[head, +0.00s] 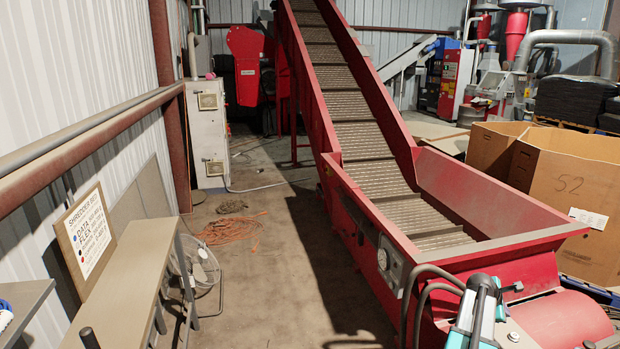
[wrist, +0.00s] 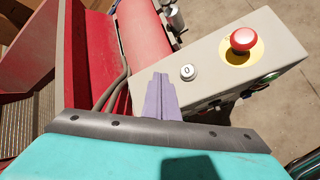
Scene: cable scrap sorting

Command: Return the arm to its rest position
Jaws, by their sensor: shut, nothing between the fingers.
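My gripper (wrist: 160,78) shows in the wrist view, its two purple-grey fingers shut together with nothing between them. The fingers point toward a light grey control box (wrist: 215,75) with a red mushroom button (wrist: 244,39) on a yellow disc and a round switch marked 0 (wrist: 188,72). I cannot tell whether the fingertips touch the box. In the head view, teal and black parts of my arm show at the bottom right, in front of the red conveyor (head: 480,240); the fingers cannot be made out there.
Cardboard boxes (head: 566,180) stand right of the conveyor. A grey bench (head: 130,290), a sign board (head: 86,236) and a fan (head: 203,272) stand at the left. An orange cable (head: 232,230) lies on the floor. The floor between bench and conveyor is mostly clear.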

